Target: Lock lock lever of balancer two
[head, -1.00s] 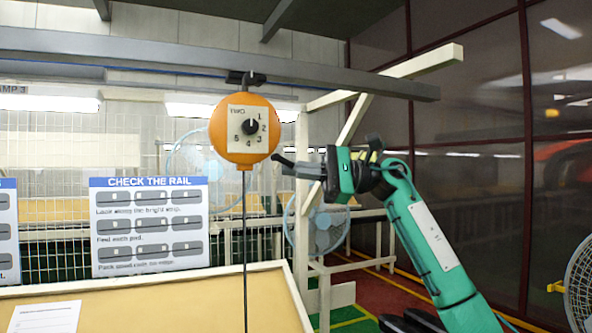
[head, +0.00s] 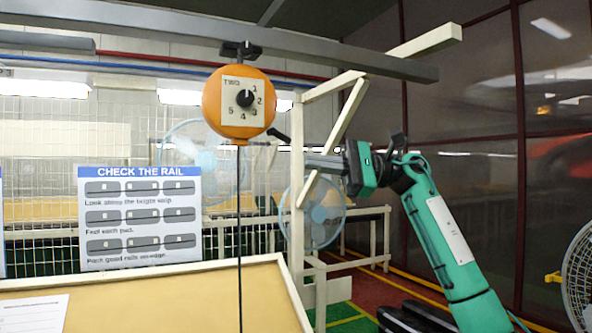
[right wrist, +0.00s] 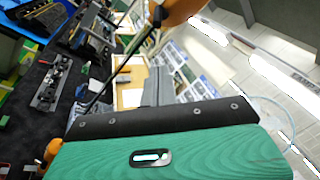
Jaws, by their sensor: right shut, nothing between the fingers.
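Balancer two (head: 225,125), a round orange housing marked TWO, hangs from the grey overhead rail. Its dial (head: 244,97) carries the numbers 1 to 5. The short black lock lever (head: 279,135) sticks out at the housing's lower right, tilted down to the right. My right gripper (head: 308,160) is shut and empty, right of and a little below the lever, with a gap between them. In the right wrist view its grey fingers (right wrist: 155,84) point up toward part of the orange housing (right wrist: 182,11) at the top edge. My left gripper is not in view.
A thin black cable (head: 239,210) hangs straight down from the balancer past a tan-topped table (head: 170,298). A cream post and braces (head: 297,190) stand behind my gripper. A sign (head: 140,217) stands at left, and fans stand behind and at far right.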

